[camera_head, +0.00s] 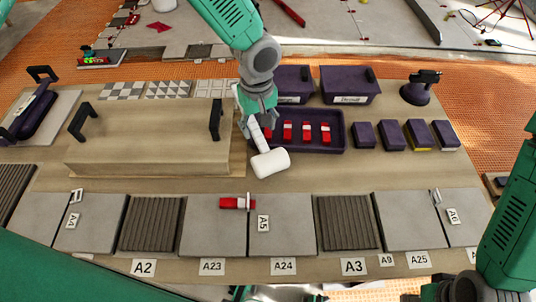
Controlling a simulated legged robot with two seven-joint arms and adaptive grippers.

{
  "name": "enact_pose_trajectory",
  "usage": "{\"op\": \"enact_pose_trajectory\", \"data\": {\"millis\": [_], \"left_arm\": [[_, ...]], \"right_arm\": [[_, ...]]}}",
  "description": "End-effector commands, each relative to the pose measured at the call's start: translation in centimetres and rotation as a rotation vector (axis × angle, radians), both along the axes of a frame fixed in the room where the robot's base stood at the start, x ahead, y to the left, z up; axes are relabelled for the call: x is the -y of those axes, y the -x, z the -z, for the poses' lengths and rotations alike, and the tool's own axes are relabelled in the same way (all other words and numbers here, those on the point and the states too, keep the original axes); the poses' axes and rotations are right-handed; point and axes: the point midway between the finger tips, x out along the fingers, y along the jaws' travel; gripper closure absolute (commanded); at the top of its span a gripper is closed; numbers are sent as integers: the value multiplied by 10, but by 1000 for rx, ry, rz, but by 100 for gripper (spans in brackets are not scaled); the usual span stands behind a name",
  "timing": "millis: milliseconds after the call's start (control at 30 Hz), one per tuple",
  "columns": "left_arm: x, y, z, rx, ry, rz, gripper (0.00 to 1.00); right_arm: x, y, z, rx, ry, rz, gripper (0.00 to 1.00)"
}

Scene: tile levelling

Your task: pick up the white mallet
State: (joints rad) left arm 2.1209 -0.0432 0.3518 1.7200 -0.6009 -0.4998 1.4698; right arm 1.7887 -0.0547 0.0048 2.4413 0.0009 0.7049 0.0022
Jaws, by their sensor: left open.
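The white mallet (270,163) lies near the middle of the table, with its thick head toward me and its pale handle running up and left to the red-and-white pieces' dark tray. My left gripper (246,119) is over the handle end, pointing down, with its jaws open. The gripper partly hides the handle. I cannot tell whether the fingers touch it. My right gripper is not in view; only green parts of my right arm show at the right edge.
The purple tray (338,142) with several red-and-white pieces is just right of the mallet. A large beige slab with black handles (150,150) is to the left. Grey and ribbed tiles (345,222) line the front. Purple boxes and blocks (391,134) stand at right.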

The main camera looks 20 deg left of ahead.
Motion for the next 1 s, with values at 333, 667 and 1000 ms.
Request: {"op": "enact_pose_trajectory", "data": {"millis": [333, 667, 1000], "left_arm": [[5, -1, 32, 0, -3, 1, 55], [2, -4, 72, 2, 1, 0, 55], [4, -4, 72, 2, -2, 1, 94]], "right_arm": [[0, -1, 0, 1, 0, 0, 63], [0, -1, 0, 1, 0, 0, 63], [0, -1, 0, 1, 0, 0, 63]]}}
